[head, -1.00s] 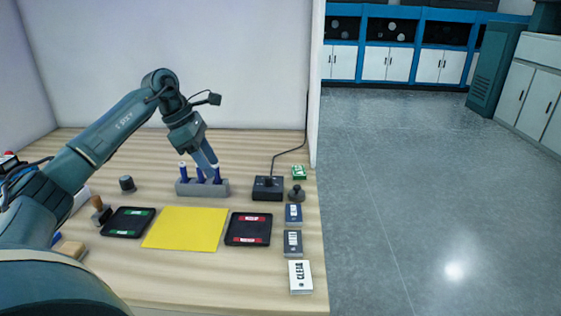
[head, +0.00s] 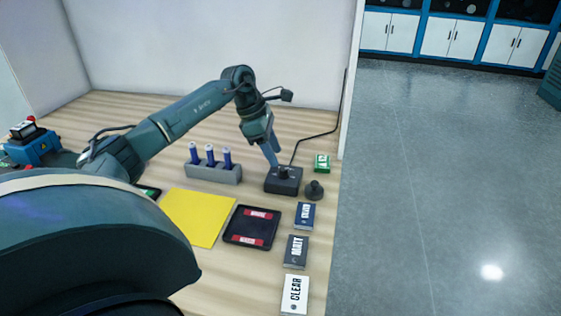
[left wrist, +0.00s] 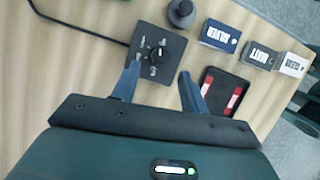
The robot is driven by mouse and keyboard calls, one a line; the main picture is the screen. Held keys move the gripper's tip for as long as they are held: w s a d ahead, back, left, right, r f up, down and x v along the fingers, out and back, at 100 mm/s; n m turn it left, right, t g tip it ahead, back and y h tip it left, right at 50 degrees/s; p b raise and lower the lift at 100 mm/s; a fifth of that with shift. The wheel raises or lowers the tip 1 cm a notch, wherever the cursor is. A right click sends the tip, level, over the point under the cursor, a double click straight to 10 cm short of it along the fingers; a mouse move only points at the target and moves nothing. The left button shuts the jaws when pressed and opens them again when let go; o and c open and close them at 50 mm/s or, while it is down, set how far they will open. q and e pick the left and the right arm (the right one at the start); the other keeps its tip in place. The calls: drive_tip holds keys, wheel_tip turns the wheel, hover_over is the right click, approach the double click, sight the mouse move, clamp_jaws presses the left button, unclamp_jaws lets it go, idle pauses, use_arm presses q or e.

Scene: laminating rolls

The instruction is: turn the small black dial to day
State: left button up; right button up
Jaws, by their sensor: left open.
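The small black dial (left wrist: 157,52) sits in the middle of the top face of a square black box (left wrist: 172,72) with a cord. White labels ring the dial, too small to read, so I cannot tell its setting. The box also shows in the head view (head: 283,187), where my gripper partly covers the dial. My left gripper (head: 273,163) points down at the box, its tips just above or at the dial. In the left wrist view the left gripper (left wrist: 158,72) is open, its fingers apart and the dial just beyond the gap. My right gripper is not in view.
A black tray (head: 251,227), yellow sheet (head: 198,217) and labelled packs (head: 296,250) lie in front.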

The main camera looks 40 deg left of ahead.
sight(282, 168)
use_arm(q)
drive_tip(key=x, duration=0.3)
drive_tip(key=shift+w+d+f, duration=0.15)
drive_tip(key=shift+f, duration=0.2)
drive_tip(key=shift+w+d+f+p, duration=0.15)
drive_tip(key=shift+f+p, duration=0.15)
drive_tip(key=shift+f, duration=0.15)
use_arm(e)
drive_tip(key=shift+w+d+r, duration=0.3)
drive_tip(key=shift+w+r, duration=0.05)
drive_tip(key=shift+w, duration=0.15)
use_arm(q)
drive_tip(key=c, duration=0.6)
clamp_jaws()
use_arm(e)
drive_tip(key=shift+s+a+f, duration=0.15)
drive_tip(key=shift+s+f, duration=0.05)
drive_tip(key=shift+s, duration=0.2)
